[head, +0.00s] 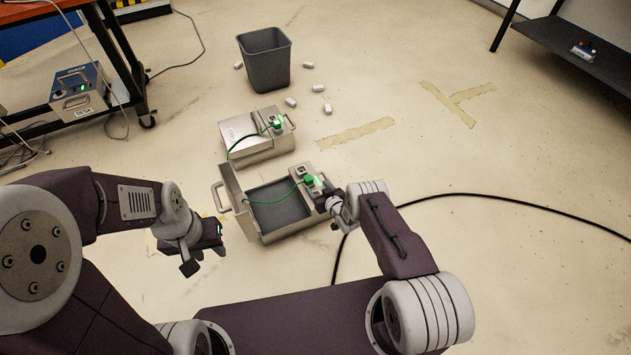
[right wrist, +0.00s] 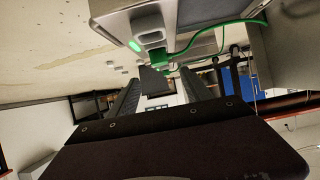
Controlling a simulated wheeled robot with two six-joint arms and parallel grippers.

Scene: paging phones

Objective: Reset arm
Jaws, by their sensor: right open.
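Two metal boxes stand on the floor. The near box (head: 262,232) is open at the top with a dark inside, and a green cable (head: 268,202) runs to a green-lit part (head: 314,181) at its right end. My right gripper (head: 324,197) is beside that end; whether it touches is unclear. In the right wrist view its two fingers (right wrist: 160,98) are apart, below a grey panel with a green light (right wrist: 134,45). The far box (head: 240,133) has a closed top and its own green cable. My left gripper (head: 206,251) is left of the near box, fingers apart and seemingly empty.
A dark bin (head: 265,62) stands behind the boxes, with several white cylinders (head: 291,102) on the floor around it. A black cable (head: 480,196) crosses the floor at right. A workbench (head: 120,85) is at upper left and a dark shelf (head: 575,45) at upper right.

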